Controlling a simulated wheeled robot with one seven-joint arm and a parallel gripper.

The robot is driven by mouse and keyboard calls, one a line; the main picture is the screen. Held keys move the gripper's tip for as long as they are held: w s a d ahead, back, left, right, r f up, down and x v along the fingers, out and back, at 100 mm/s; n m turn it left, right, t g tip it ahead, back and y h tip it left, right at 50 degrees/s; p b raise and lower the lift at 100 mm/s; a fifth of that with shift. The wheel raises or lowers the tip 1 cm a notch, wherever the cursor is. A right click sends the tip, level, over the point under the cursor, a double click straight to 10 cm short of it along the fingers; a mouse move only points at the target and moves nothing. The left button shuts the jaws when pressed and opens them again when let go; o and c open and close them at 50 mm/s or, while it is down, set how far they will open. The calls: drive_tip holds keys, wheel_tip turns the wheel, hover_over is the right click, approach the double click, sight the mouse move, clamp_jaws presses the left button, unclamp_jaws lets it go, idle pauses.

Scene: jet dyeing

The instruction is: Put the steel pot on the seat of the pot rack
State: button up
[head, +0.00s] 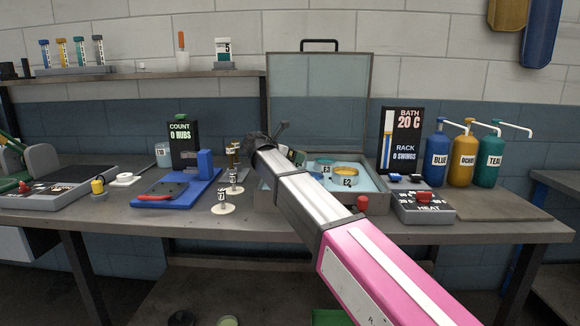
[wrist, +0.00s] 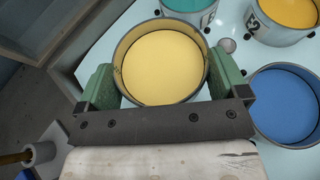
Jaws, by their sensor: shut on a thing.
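The steel pot (wrist: 161,66), filled with pale yellow liquid, sits between the green jaws of my gripper (wrist: 170,86) in the wrist view. The jaws are shut on its sides. In the head view my arm hides most of the gripper and the held pot. The pale blue rack area (wrist: 228,68) carries other pots: a teal one (wrist: 186,14), an orange one marked E2 (wrist: 283,30) and a blue one (wrist: 289,104). It lies inside the open case (head: 376,205) in the head view. I cannot tell the held pot's height above it, and its seat is hidden.
The case lid (head: 318,95) stands open behind. A bath display (head: 402,140), a heat control box (head: 423,206) and several pump bottles (head: 462,158) stand right. A blue stand (head: 180,185) and small labelled weights (head: 222,207) are left. Free bench shows at far right.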

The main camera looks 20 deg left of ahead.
drive_tip(key=shift+f, duration=1.85)
drive_tip(key=shift+f, duration=0.1)
drive_tip(key=o, duration=0.9)
drive_tip(key=v, duration=1.2)
drive_tip(key=shift+a, duration=0.1)
